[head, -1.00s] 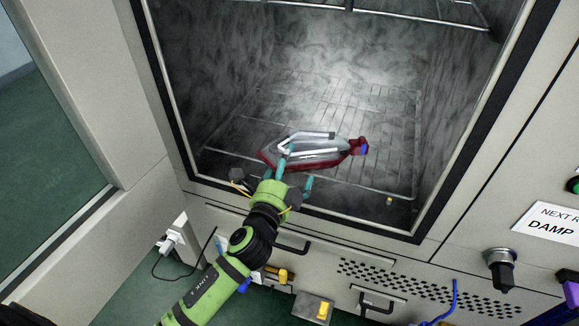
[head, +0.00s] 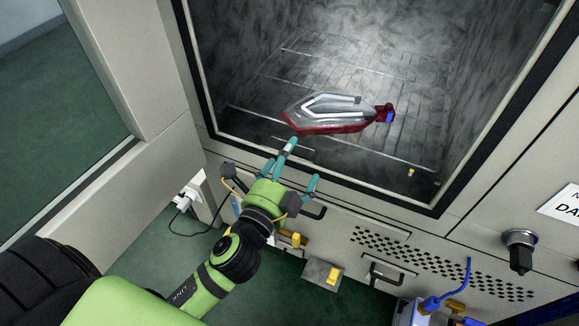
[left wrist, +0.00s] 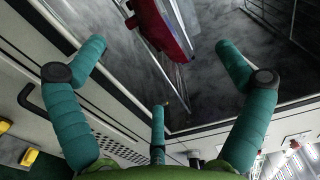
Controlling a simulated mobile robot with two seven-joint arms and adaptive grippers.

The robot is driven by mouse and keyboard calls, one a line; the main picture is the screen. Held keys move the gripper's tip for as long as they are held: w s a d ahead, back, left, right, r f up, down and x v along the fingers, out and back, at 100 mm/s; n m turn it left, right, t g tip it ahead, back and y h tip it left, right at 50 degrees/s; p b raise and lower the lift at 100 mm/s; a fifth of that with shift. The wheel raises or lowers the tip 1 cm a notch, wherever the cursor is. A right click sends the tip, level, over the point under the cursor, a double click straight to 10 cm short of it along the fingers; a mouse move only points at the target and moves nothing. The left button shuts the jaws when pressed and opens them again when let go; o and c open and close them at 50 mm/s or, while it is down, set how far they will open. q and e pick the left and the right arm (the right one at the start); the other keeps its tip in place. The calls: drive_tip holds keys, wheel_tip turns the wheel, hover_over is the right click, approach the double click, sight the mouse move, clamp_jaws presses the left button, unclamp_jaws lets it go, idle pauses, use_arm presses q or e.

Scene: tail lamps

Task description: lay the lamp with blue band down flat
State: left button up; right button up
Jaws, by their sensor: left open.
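The lamp (head: 335,114), with a grey clear lens, a red edge and a blue band at its right end, lies on the wire rack (head: 400,150) inside the open chamber. Part of its red side (left wrist: 163,28) shows at the top of the left wrist view. My left gripper (head: 296,166) is open and empty, in front of the chamber's lower front edge, below and to the left of the lamp and apart from it. Its teal fingers are spread in the left wrist view (left wrist: 155,75). My right gripper is not in view.
The chamber door (head: 110,90) stands open at the left. A small yellow item (head: 410,172) is near the rack's front right. A black knob (head: 520,250) sticks out at the right. Drawer handles and a vented panel are below the opening.

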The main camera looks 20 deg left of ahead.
use_arm(q)
drive_tip(key=shift+s, duration=0.6)
